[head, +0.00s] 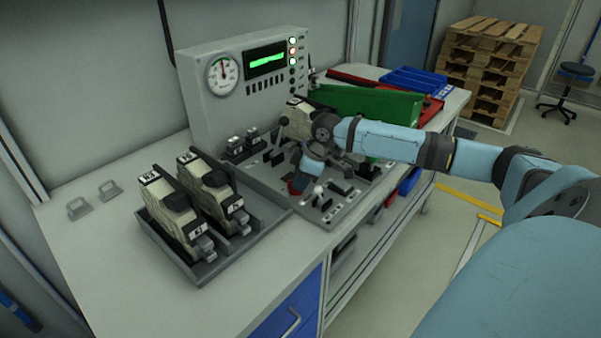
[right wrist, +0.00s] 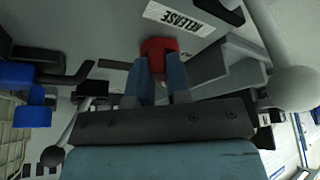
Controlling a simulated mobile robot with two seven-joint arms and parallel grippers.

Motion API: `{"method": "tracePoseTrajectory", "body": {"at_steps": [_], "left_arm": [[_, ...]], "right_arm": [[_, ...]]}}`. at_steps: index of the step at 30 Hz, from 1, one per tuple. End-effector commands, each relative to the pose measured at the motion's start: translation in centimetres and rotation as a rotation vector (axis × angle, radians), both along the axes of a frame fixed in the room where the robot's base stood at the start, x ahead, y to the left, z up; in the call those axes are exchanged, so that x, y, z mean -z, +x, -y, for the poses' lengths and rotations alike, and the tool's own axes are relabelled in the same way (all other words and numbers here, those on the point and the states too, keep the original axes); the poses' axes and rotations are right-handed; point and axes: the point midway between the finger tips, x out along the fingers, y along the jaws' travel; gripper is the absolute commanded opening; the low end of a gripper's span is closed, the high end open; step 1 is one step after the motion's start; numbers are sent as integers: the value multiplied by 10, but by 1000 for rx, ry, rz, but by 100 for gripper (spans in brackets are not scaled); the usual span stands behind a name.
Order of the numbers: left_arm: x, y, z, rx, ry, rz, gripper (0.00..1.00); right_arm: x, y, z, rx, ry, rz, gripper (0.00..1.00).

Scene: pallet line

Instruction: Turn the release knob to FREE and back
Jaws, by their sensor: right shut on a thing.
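The red release knob (right wrist: 158,47) sits on a grey panel in the right wrist view, beside an upside-down white RELEASE label (right wrist: 180,18). My right gripper (right wrist: 158,65) is shut on the knob, with one blue finger on each side. In the head view my right gripper (head: 299,181) reaches down onto the grey control panel (head: 330,214); the knob there is mostly hidden by it. The knob's pointer and any FREE mark cannot be made out. My left gripper is not in view.
A lever with a white ball (head: 318,188) stands close in front of the gripper. A console with a gauge (head: 223,75) rises behind. Two beige units sit in a dark tray (head: 205,272) at left. A green bin (head: 365,104) stands behind my arm.

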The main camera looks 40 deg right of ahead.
Motion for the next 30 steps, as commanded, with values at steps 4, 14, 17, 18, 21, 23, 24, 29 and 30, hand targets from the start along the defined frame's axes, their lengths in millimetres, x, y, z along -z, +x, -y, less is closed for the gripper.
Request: {"method": "tracePoseTrajectory", "body": {"at_steps": [4,14,17,18,21,23,24,29,30], "left_arm": [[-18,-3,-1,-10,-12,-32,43],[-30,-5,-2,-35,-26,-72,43],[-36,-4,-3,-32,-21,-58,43],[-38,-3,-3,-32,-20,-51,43],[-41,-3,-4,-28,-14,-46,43],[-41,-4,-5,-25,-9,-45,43],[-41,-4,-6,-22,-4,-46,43],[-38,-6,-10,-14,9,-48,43],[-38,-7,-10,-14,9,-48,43]], "right_arm": [[-7,0,0,-117,3,-6,0],[-3,4,1,-429,5,-5,0],[-1,5,1,-520,5,-5,0],[-1,5,1,-558,5,-5,0],[0,6,1,-642,5,-5,0],[0,6,1,-687,5,-4,0],[1,7,1,-716,5,-4,0],[2,7,1,-814,4,-5,0],[2,8,1,-832,4,-5,0]]}}
